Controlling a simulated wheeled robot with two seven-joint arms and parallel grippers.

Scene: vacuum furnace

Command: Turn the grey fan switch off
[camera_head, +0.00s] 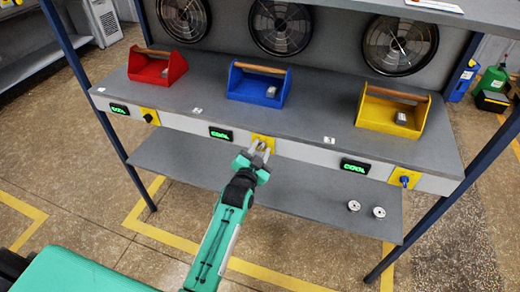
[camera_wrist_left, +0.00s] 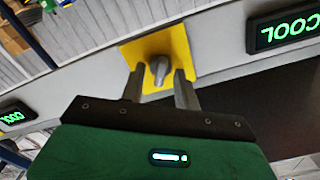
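The grey fan switch (camera_wrist_left: 160,68) is a grey knob on a yellow plate (camera_wrist_left: 185,45) in the front panel of the workbench. In the head view its plate (camera_head: 264,139) is at the middle of the panel, and my gripper hides most of the knob. My left gripper (camera_head: 260,153) is at the switch. In the wrist view the left gripper (camera_wrist_left: 160,82) is open, with one finger on each side of the knob. I cannot tell whether the fingers touch it. A green COOL display (camera_head: 220,133) is left of the switch. My right gripper is not in view.
A black knob (camera_head: 148,118) is on the panel's left and a blue knob (camera_head: 404,180) on its right. Red (camera_head: 157,68), blue (camera_head: 258,85) and yellow (camera_head: 391,110) toolboxes stand on the bench top (camera_head: 322,115). Three fans are behind them. A lower shelf (camera_head: 300,192) lies below.

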